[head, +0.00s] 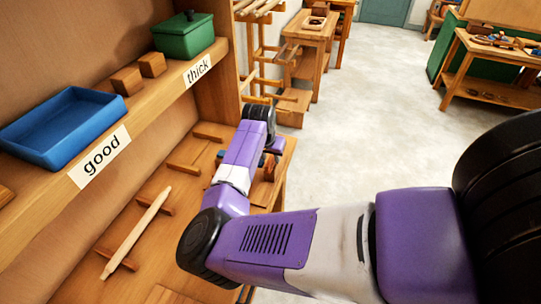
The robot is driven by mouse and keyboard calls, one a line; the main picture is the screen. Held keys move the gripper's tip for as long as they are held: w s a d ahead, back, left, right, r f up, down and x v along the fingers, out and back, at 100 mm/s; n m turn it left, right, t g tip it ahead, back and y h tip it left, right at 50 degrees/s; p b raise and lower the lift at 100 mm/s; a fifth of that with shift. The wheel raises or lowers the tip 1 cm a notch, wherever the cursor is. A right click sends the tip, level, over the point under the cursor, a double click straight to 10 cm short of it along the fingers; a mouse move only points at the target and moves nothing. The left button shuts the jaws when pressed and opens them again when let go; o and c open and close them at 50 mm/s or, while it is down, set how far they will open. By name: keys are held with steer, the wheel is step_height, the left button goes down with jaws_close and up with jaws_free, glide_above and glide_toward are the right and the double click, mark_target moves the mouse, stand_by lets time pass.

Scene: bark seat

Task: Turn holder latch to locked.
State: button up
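My purple-and-white arm reaches over the wooden bench at the left. Its far end is over the bench's far right part. My gripper is mostly hidden behind my own arm. I cannot make out its fingertips, whether it is open or shut, or whether it touches anything. A wooden piece (262,194) on the bench shows partly beside my forearm. It may be part of the holder, but my arm covers much of it. I cannot pick out the latch or its position.
A pale rod (138,232) rests across wooden supports on the bench. The shelf above it holds a blue tray (62,150), two wooden blocks (127,81) and a green lidded box (184,40). The floor (375,110) right of the bench is open.

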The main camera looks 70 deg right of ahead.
steer(key=shift+d+f, duration=0.1)
steer(key=shift+f, duration=0.05)
jaws_close()
